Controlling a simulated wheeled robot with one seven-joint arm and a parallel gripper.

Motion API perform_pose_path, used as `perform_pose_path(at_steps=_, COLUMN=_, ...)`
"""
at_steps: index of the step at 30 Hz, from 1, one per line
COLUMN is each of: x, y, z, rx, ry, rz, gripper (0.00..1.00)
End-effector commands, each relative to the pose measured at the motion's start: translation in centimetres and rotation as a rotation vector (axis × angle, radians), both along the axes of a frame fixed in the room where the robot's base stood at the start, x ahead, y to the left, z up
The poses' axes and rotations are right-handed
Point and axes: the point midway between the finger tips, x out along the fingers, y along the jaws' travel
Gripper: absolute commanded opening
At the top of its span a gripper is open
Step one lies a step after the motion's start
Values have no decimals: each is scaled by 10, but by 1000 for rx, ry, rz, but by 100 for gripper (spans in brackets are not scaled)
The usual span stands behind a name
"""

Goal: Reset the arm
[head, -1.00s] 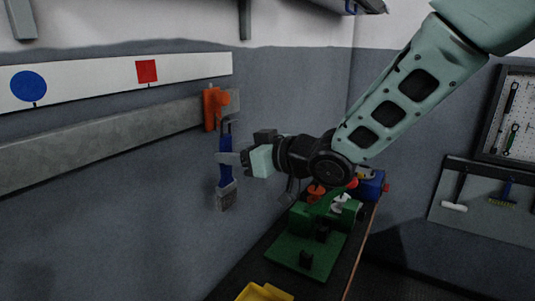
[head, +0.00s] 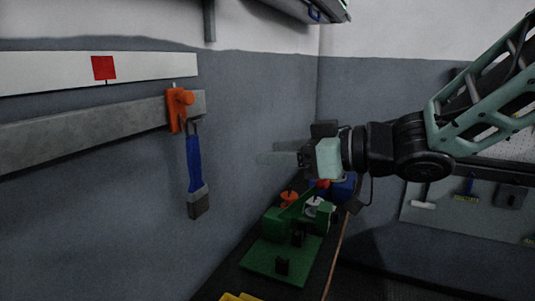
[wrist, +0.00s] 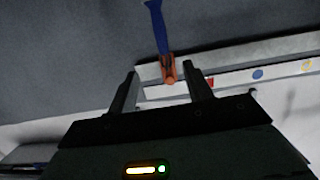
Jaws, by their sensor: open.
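My gripper (head: 276,154) is out in front of the grey wall, to the right of a blue-handled brush (head: 194,163), with a clear gap between them. The brush hangs bristles down from an orange hook (head: 179,108) on the grey rail. In the wrist view my gripper (wrist: 166,85) has its two fingers spread apart. The blue brush handle (wrist: 157,25) and the orange hook (wrist: 168,68) show beyond and between the fingers, and nothing is held.
The grey rail (head: 90,133) runs along the left wall under a white strip (head: 40,75) with a red square. Below my gripper a dark bench carries a green fixture (head: 275,262) and a blue object (head: 343,187). A tool panel (head: 450,215) hangs at right.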

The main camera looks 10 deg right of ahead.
Motion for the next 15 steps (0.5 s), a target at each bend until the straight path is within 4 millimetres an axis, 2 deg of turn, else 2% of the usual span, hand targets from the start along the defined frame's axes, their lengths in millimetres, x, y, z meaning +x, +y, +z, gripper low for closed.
perform_pose_path(at_steps=5, x=7, y=1, z=-38, rx=-103, ry=58, rz=-122, gripper=51)
perform_pose_path(at_steps=8, x=5, y=-1, z=-78, rx=-221, ry=145, rz=-224, gripper=51)
perform_pose_path(at_steps=11, x=-11, y=-4, z=-122, rx=-357, ry=270, rz=-299, gripper=51)
perform_pose_path(at_steps=14, x=-43, y=-7, z=-165, rx=-502, ry=421, rz=-332, gripper=51)
perform_pose_path(at_steps=15, x=-60, y=-8, z=-181, rx=-561, ry=487, rz=-332, gripper=51)
